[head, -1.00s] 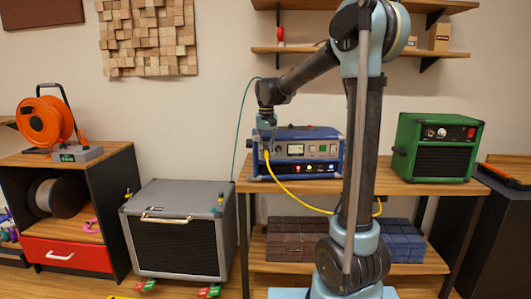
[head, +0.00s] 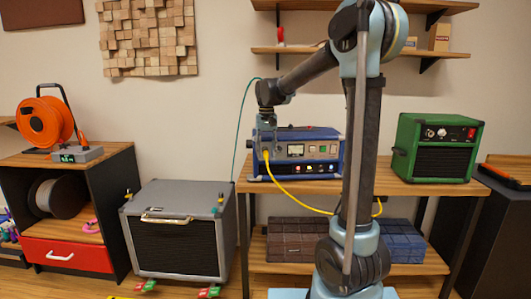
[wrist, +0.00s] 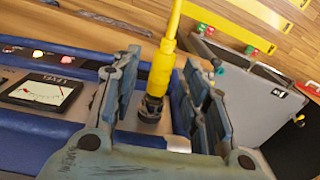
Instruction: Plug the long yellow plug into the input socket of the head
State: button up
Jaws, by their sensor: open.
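The head is a blue box (head: 326,149) on the table, with a meter and knobs on its grey front panel. The long yellow plug (wrist: 161,68) stands at the panel in the wrist view, its tip end at a round black socket (wrist: 151,107). The tip seems to sit in the socket; how deep, I cannot tell. I cannot read a label there. My gripper (head: 268,138) is at the left of the panel. In the wrist view my gripper (wrist: 162,78) is open, one finger on each side of the plug, with gaps visible.
A yellow cable (head: 300,201) hangs from the plug across the table front. A green amp (head: 436,147) stands to the right on the same table. A grey speaker cabinet (head: 178,232) stands on the floor to the left. Bare tabletop lies between the head and the green amp.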

jog(key=shift+r, duration=0.15)
notch_tip(320, 180, up, 11)
jog(key=s+d+f, duration=0.2)
jog(key=s+d, duration=0.5)
jog(key=d, duration=0.1)
jog(key=s+d+f, duration=0.4)
jog(key=s+f, duration=0.4)
jog(key=s, duration=0.1)
jog(key=s+d+f+t, duration=0.1)
jog(key=s+d+f, duration=0.4)
jog(key=s+f, duration=0.3)
jog(key=s+d+f+t, duration=0.1)
jog(key=s+d+f, duration=0.3)
jog(key=s+f, duration=0.5)
jog(key=shift+s+d+m, duration=0.25)
jog(key=shift+s+m, duration=0.15)
jog(key=shift+f, duration=0.1)
jog(key=shift+w+f, duration=0.2)
jog(key=shift+w, duration=0.3)
